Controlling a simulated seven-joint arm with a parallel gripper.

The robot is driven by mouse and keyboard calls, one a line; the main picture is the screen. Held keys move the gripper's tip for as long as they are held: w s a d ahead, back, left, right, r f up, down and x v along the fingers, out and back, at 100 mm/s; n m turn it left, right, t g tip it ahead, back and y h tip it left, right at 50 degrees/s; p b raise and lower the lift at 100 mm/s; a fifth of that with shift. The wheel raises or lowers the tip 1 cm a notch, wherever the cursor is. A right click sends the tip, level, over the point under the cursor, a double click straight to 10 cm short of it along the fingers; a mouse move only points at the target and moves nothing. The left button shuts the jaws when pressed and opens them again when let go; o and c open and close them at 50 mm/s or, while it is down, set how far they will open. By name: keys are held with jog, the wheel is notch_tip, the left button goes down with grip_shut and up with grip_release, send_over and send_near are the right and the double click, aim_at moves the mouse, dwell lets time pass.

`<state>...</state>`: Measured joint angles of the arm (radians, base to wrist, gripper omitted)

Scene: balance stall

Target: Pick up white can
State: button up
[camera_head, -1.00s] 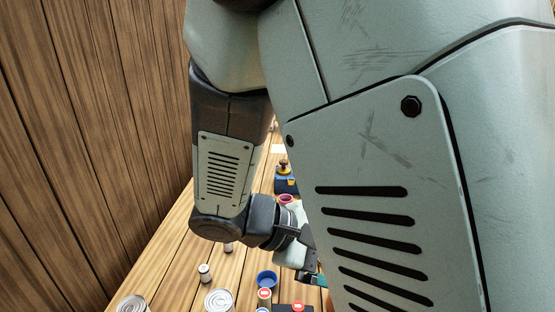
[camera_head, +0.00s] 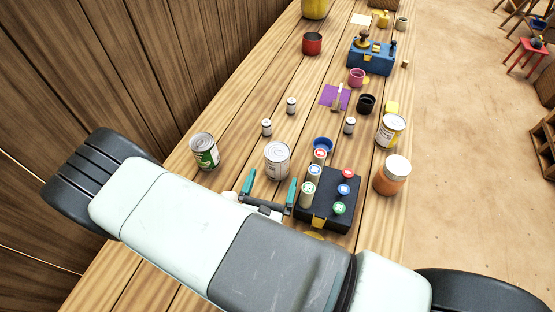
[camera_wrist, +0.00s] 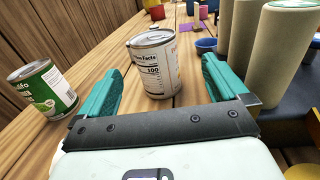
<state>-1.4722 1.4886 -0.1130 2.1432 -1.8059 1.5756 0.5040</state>
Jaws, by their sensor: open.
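The white can (camera_head: 277,160), with a metal top and printed label, stands upright on the wooden table. It also shows in the wrist view (camera_wrist: 155,68), with its nutrition label facing me. My gripper (camera_head: 270,186) is open and empty, with teal fingers low over the table on the near side of the can. In the wrist view the can appears between the two fingers of my gripper (camera_wrist: 162,80), just beyond them. I see no contact, and I cannot tell how far the fingertips reach along its sides.
A green-labelled can (camera_head: 204,151) stands to the left. A black box (camera_head: 346,216) with several capped cylinders is close on the right. An orange jar (camera_head: 390,178) and a yellow-labelled can (camera_head: 390,130) stand farther right. A blue bowl (camera_head: 323,145) is behind. A wooden wall runs along the left.

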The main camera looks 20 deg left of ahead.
aim_at(277, 167)
jog(key=w, duration=0.5)
jog(key=shift+w+a, duration=0.1)
jog(key=shift+a, duration=0.2)
jog(key=shift+w+a+r, duration=0.1)
jog(key=shift+w+a, duration=0.1)
jog(key=shift+w, duration=0.65)
jog(key=shift+w+a+r, duration=0.1)
jog(key=shift+w+a, duration=0.15)
jog(key=shift+w, duration=0.65)
jog(key=shift+w+a+r, duration=0.1)
jog(key=shift+w+a, duration=0.1)
jog(key=shift+w, duration=0.65)
jog(key=c, duration=1.1)
jog(key=shift+c, duration=0.9)
jog(key=shift+r, duration=0.1)
